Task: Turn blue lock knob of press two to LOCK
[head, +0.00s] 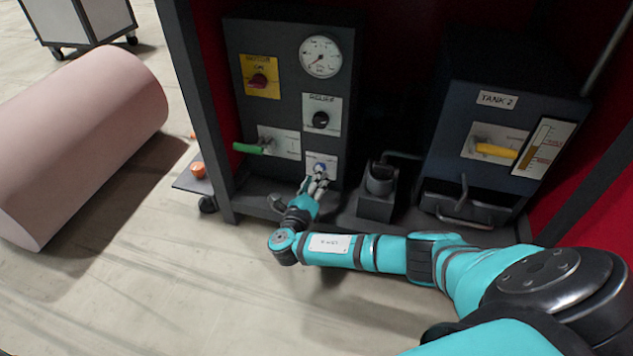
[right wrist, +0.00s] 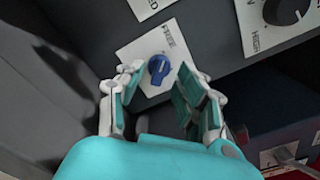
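The blue lock knob (right wrist: 158,66) sits on a white label plate (right wrist: 140,52) on the dark panel. The word FREE is readable on the plate near the knob. In the head view the knob (head: 320,168) is at the bottom of the panel, partly covered by my right gripper (head: 318,182). In the right wrist view my right gripper (right wrist: 160,88) is open, with one finger on each side of the knob and visible gaps to it. Contact with the knob does not show. My left gripper is in neither view.
Above the knob are a black knob (head: 321,120), a red knob on a yellow plate (head: 259,80) and a gauge (head: 321,57). A green lever (head: 249,148) sticks out at left. A dark cup-like part (head: 380,180) and the TANK 2 box (head: 462,100) stand to the right.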

